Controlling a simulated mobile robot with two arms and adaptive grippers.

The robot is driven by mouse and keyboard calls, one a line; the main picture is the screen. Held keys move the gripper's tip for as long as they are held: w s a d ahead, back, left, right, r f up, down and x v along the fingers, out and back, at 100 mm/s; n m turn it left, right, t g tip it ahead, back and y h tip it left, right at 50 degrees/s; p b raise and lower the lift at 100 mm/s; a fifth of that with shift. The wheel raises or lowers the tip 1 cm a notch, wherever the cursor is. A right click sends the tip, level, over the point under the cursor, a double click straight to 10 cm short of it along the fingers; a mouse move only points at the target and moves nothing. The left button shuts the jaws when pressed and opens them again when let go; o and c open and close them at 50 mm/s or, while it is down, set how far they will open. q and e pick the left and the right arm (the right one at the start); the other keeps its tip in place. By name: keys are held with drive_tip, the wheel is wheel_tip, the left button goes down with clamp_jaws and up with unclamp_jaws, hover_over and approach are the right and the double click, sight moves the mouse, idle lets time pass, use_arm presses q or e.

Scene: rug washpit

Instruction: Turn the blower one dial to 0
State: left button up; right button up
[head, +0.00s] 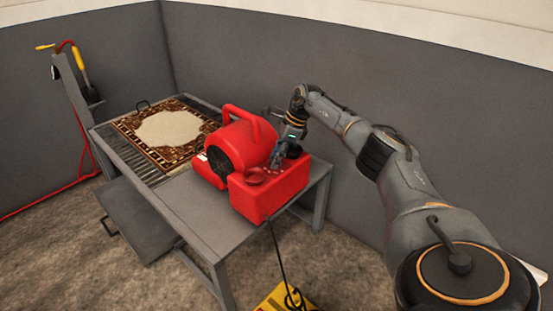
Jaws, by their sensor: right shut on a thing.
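The red blower (247,143) stands on the near right part of a grey metal table. It has a round housing with a handle on top and a boxy red part (265,196) in front. A round red knob (256,177) shows on top of the boxy part, at its left. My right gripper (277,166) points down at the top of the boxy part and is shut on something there. The dial in its jaws is hidden by the gripper, and its setting cannot be read. My left gripper is not in view.
The grey table (202,217) carries a patterned rug (165,131) on slats at the far left. A lower grey panel (137,222) sticks out at left. A black cord hangs to a yellow object (284,299) on the floor. Grey walls stand close behind.

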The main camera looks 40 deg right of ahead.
idle(0.4)
drive_tip(key=o, duration=1.1)
drive_tip(key=shift+o, duration=0.2)
drive_tip(key=shift+d+r, duration=0.1)
drive_tip(key=v, duration=1.1)
drive_tip(key=shift+r, duration=0.4)
